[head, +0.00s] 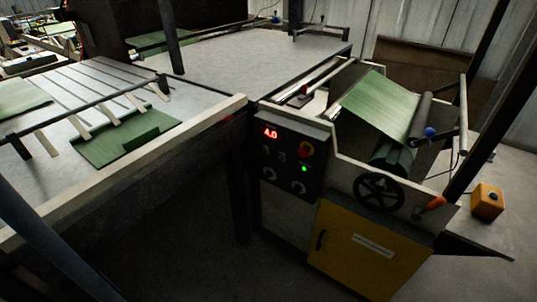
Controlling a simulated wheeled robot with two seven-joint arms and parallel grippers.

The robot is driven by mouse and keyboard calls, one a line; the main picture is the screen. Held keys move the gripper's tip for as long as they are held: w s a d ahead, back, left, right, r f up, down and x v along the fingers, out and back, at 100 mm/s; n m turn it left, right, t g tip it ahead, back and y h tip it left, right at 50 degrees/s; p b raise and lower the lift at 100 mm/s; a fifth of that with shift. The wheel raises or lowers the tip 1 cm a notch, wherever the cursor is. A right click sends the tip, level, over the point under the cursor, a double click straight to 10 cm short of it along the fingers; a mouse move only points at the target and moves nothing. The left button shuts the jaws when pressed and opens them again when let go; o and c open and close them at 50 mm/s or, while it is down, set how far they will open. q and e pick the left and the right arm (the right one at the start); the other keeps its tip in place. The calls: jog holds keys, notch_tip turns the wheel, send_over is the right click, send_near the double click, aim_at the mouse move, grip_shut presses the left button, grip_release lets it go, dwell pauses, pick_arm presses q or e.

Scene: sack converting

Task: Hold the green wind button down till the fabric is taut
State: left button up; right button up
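The green wind button (304,168) glows on the dark control panel (287,190) of the machine in the middle of the head view. Nothing touches it. A red display (271,132) and a red-and-yellow knob (306,148) sit above it. The green fabric (378,104) slopes as a broad sheet over the machine to the right, near a dark roller (420,118). A green roll (392,160) lies below it, partly hidden by the machine's side frame. I cannot tell how tight the fabric is. Neither of my grippers is in view.
A black handwheel (379,193) and an orange handle (430,205) stick out from the machine's front, above a yellow cabinet door (365,250). A yellow box (487,202) stands at the right. A pale table (230,60) with green pieces extends left. Floor before the panel looks clear.

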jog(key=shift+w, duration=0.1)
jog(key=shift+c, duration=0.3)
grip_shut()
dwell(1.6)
